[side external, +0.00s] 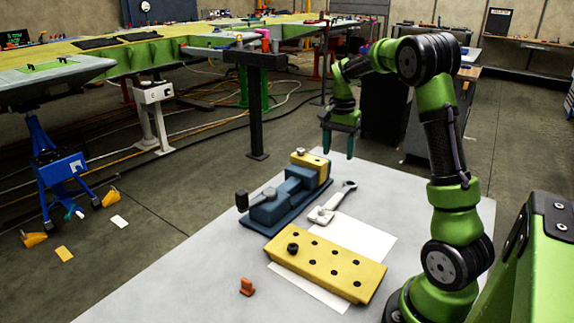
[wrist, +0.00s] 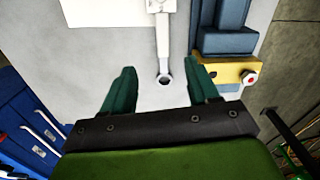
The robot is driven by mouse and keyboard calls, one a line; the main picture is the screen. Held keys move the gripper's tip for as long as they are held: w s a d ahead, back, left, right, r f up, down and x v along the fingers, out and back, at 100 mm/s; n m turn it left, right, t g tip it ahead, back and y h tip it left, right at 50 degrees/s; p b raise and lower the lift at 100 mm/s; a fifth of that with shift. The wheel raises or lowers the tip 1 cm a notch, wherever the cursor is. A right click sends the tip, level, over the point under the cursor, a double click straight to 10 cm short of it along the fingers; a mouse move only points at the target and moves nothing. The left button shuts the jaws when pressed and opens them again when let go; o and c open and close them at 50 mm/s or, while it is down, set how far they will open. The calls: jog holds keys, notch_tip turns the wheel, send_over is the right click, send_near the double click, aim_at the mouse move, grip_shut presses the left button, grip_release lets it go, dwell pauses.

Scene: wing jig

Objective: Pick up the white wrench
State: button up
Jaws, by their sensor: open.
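The white wrench (side external: 333,203) lies on the grey table (side external: 190,278), between the blue vise and a sheet of white paper. Its ring end points toward the back of the table. My gripper (side external: 340,153) is open and empty, above the table beyond the ring end in the side view. In the wrist view its two green fingers (wrist: 160,83) stand apart, one on each side of the wrench's line.
A blue vise (side external: 285,197) with a yellow end block (side external: 310,163) stands close beside the wrench. A yellow plate with holes (side external: 327,265) lies nearer the front, partly on the white paper (side external: 355,240). A small orange part (side external: 247,287) sits at the front left.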

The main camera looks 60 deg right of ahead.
jog(key=m, duration=0.2)
send_over(332, 201)
jog(key=f, duration=1.1)
jog(key=shift+s+f, duration=0.3)
jog(key=shift+f, duration=0.1)
jog(key=shift+w+f, duration=0.2)
jog(key=shift+f, duration=2.55)
jog(key=shift+r, duration=0.1)
grip_shut()
